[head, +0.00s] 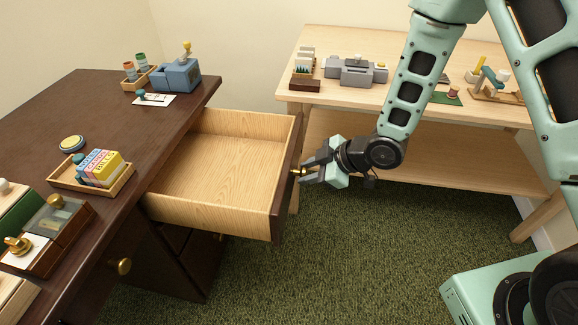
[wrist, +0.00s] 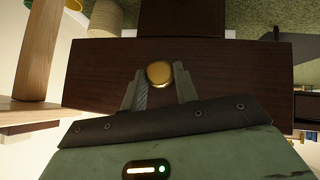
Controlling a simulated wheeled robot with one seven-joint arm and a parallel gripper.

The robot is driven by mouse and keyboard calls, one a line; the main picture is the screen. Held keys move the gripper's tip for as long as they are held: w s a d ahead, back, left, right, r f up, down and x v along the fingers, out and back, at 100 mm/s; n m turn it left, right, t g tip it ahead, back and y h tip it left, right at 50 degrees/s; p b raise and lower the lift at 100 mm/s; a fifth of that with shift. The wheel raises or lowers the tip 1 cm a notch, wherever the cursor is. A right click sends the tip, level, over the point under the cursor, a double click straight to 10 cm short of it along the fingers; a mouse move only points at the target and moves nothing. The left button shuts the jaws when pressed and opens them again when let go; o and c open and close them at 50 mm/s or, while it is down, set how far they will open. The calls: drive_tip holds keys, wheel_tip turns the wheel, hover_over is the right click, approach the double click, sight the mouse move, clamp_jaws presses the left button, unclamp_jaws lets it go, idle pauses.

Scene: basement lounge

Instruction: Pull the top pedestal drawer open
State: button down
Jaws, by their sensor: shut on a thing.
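The top pedestal drawer (head: 215,172) stands far out of the dark wooden desk (head: 110,120) in the head view. Its pale wood inside is empty. My gripper (head: 303,172) is at the drawer's dark front panel, shut on the brass knob (head: 295,173). In the wrist view the dark drawer front (wrist: 215,75) lies across the picture. The round brass knob (wrist: 159,73) sits between the two fingertips there. The far side of the knob is hidden.
A light wood workbench (head: 430,48) with a lower shelf stands behind and right of my gripper. The desk top holds a tray of coloured boxes (head: 92,172) and a blue device (head: 178,76). Another brass knob (head: 121,266) shows lower left. Green carpet (head: 350,250) in front is clear.

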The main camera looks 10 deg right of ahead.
drive_tip(key=shift+s+d, duration=0.25)
drive_tip(key=shift+d, duration=0.45)
drive_tip(key=c, duration=1.1)
unclamp_jaws()
drive_tip(key=shift+o, duration=0.2)
drive_tip(key=p+v, duration=1.1)
drive_tip(key=v, duration=0.6)
drive_tip(key=shift+s+r+p, duration=0.15)
drive_tip(key=shift+r+p, duration=0.05)
drive_tip(key=shift+p, duration=0.1)
